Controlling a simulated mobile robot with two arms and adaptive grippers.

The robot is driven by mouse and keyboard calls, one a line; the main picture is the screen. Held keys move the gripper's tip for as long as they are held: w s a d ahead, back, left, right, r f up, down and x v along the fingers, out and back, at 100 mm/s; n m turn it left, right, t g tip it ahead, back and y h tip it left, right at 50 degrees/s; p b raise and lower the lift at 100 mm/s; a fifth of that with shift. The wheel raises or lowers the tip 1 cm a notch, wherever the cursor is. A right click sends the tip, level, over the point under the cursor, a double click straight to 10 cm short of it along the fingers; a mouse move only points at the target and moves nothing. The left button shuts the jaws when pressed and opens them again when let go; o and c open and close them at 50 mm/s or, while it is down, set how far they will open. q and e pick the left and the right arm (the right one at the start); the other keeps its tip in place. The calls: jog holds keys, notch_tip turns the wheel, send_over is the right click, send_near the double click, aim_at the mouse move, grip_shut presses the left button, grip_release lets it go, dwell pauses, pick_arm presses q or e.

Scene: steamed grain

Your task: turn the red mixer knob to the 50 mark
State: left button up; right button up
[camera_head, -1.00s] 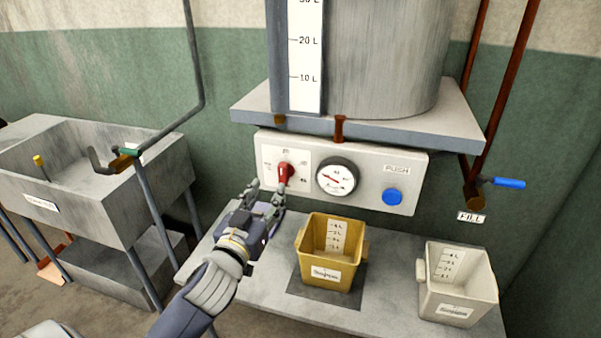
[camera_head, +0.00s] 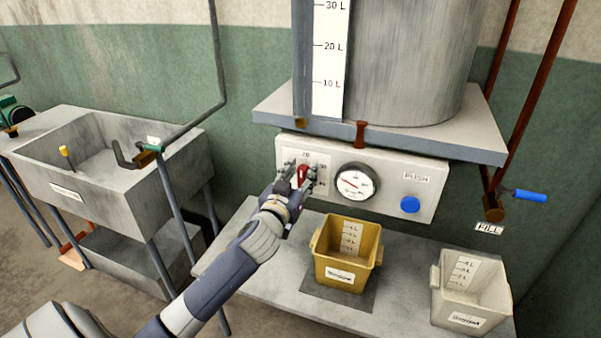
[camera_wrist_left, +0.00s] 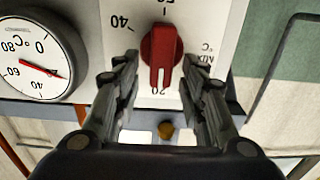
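The red mixer knob (camera_head: 303,175) is on the white control panel (camera_head: 405,165). In the left wrist view the knob (camera_wrist_left: 162,55) is seen close up and upside down. Its long handle lies along the picture's vertical, with its lower end beside a mark that reads like 20. A 40 mark is at its left, and a mark at the top edge is cut off. My left gripper (camera_head: 298,178) is at the knob; in the wrist view its fingers (camera_wrist_left: 161,66) stand open on either side, with gaps visible between them and the knob. My right gripper is not in view.
A round temperature dial (camera_head: 356,183) and a blue push button (camera_head: 410,204) sit right of the knob. Below are a yellow container (camera_head: 345,272) and a white container (camera_head: 470,300) on a grey table. A metal shelf (camera_head: 400,137) with a tank overhangs the panel. A sink (camera_head: 120,195) stands left.

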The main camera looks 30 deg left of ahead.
pick_arm(q)
jog(key=shift+c, duration=0.5)
grip_shut()
